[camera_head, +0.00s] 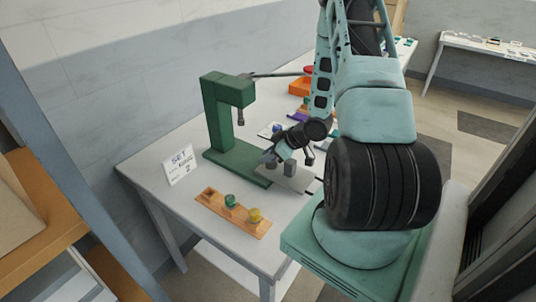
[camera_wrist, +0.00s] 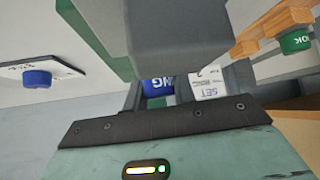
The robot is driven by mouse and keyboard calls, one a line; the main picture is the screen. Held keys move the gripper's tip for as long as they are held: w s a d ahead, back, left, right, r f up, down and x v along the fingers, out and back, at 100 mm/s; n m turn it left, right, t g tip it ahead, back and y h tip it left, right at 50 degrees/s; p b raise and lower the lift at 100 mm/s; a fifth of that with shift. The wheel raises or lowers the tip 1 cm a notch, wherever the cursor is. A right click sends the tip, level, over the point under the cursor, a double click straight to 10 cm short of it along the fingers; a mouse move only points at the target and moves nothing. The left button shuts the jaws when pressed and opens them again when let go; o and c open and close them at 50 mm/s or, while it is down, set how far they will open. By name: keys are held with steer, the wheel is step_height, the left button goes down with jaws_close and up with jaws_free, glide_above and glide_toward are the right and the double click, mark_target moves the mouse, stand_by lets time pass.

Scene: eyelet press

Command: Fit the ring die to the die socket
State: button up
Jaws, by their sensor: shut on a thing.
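My gripper (camera_head: 279,160) is at the front right of the green press (camera_head: 222,120), near the end of its base, pointing down to the left. In the wrist view the fingers are shut on a blue ring die (camera_wrist: 158,87), with the letters "NG" showing on its side. The die is hard to make out in the head view. The press has a ram above its green base (camera_head: 232,158). I cannot clearly tell the die socket in either view. In the wrist view a large grey part and green metal fill the top middle, close to the fingers.
A sign (camera_head: 180,165) reading SET stands at left. A blue knob (camera_wrist: 37,78) sits on a white plate. Orange bins (camera_head: 300,87) are behind.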

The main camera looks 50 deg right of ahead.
steer(key=shift+f, duration=0.2)
steer(key=o, duration=1.1)
steer(key=shift+r, duration=0.15)
steer(key=shift+r+p, duration=2.3)
steer(key=shift+r, duration=0.15)
